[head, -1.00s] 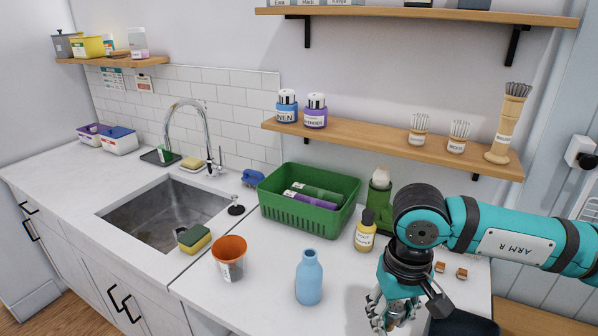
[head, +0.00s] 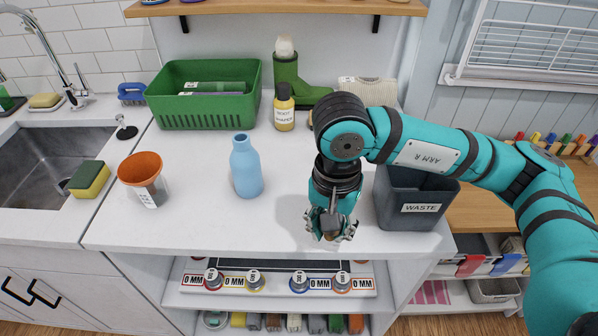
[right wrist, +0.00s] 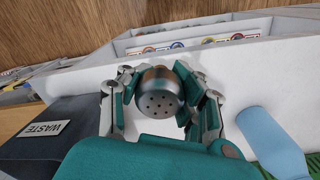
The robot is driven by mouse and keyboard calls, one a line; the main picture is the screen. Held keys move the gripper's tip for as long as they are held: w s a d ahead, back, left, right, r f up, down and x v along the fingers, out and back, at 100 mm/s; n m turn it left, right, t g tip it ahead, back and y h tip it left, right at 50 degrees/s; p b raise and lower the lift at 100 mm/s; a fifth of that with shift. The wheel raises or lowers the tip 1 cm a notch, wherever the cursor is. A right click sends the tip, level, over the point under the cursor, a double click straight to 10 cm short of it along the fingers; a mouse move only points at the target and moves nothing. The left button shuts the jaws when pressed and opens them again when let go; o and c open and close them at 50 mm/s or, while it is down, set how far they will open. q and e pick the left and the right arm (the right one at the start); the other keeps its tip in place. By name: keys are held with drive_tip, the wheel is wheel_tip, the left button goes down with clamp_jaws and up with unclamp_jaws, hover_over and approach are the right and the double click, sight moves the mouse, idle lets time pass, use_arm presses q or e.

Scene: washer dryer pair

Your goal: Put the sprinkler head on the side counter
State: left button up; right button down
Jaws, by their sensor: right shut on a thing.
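The sprinkler head (right wrist: 159,92) is a round silver piece with a perforated face. In the right wrist view it sits between the fingers of my right gripper (right wrist: 160,98), which is shut on it. In the head view my right gripper (head: 329,232) points down over the front part of the white counter (head: 200,215), between the blue bottle and the waste bin. There the fingers mostly hide the sprinkler head, and I cannot tell its exact height above the counter. My left gripper is not in view.
A blue bottle (head: 246,168) stands left of my gripper, a dark waste bin (head: 410,205) close on its right. An orange-rimmed cup (head: 143,180), green basket (head: 205,117) and yellow bottle (head: 284,108) stand farther off. Clear counter lies between blue bottle and gripper.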

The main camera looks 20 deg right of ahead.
drive_tip(key=w+p, duration=0.1)
drive_tip(key=w, duration=0.3)
drive_tip(key=w+p, duration=0.1)
drive_tip(key=w, duration=0.3)
drive_tip(key=w+f+p, duration=0.1)
drive_tip(key=w, duration=0.4)
drive_tip(key=shift+w+d+f, duration=0.1)
drive_tip(key=shift+w+f, duration=0.05)
wheel_tip(320, 180, down, 3)
drive_tip(key=shift+r+p, duration=0.1)
drive_tip(key=shift+p, duration=0.8)
drive_tip(key=shift+f, duration=0.3)
drive_tip(key=shift+f, duration=0.15)
drive_tip(key=shift+f+b, duration=0.1)
drive_tip(key=shift+b, duration=0.2)
drive_tip(key=c, duration=0.9)
unclamp_jaws()
